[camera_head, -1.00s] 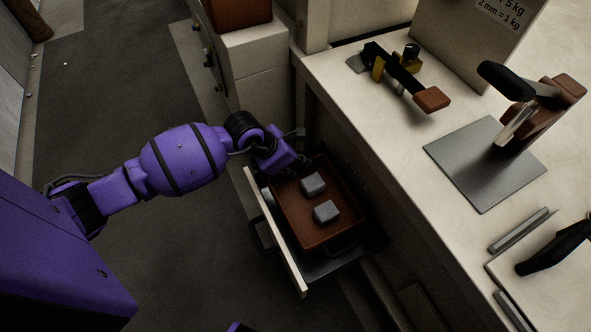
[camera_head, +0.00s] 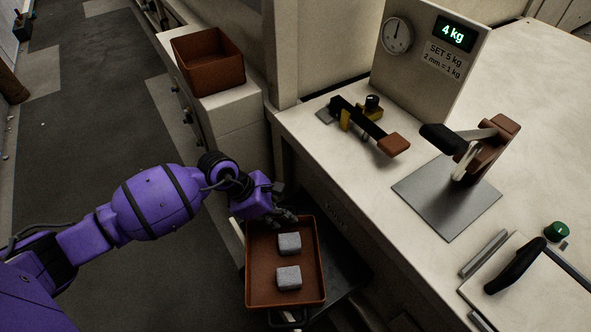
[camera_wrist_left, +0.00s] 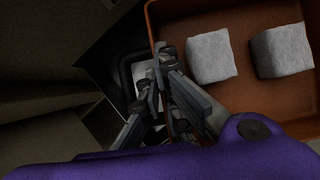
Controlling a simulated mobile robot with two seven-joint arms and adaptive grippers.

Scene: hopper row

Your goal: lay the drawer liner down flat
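I take the drawer liner to be the brown shallow tray (camera_head: 312,262), with two grey blocks, (camera_head: 289,243) and (camera_head: 289,277), inside it. It sits over the open drawer (camera_head: 345,285) and hides most of the drawer's front. It looks raised or tilted; I cannot tell how much. In the left wrist view, the gripper's fingers (camera_wrist_left: 165,95) close around the tray's side wall (camera_wrist_left: 152,22), and both blocks lie on the tray floor. My right gripper is not in view.
The counter (camera_head: 340,185) stands right of the drawer, with a clamp-like tool (camera_head: 365,125), a lever press (camera_head: 470,150) on a metal plate, and a display box (camera_head: 430,45) reading 4 kg. A brown bin (camera_head: 208,62) stands on the cabinet behind.

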